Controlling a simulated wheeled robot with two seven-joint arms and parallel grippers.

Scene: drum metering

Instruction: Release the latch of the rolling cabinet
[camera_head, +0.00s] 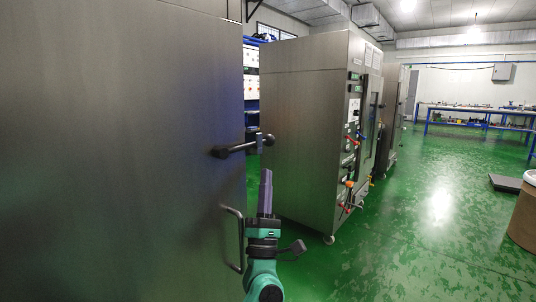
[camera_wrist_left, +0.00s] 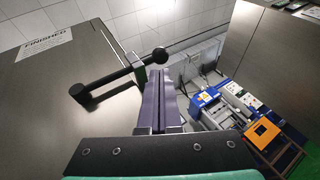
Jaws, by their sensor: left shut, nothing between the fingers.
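The rolling cabinet (camera_head: 120,150) is a large grey metal box filling the left of the head view. Its latch (camera_head: 240,149) is a black bar with rounded ends, sticking out across the cabinet's right edge, roughly level. The latch also shows in the left wrist view (camera_wrist_left: 113,77), running up and right past the edge. My left gripper (camera_head: 266,173) has purple fingers pointing up, shut and empty, just below the latch's outer end and right of the cabinet edge. In the left wrist view its fingers (camera_wrist_left: 160,78) are close to the latch; I cannot tell whether they touch.
A bent handle (camera_head: 237,240) sits on the cabinet below the latch, close beside my left wrist. A second steel cabinet (camera_head: 303,130) with knobs and switches stands behind to the right. Green floor is open on the right, with a brown drum (camera_head: 523,218) at the edge.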

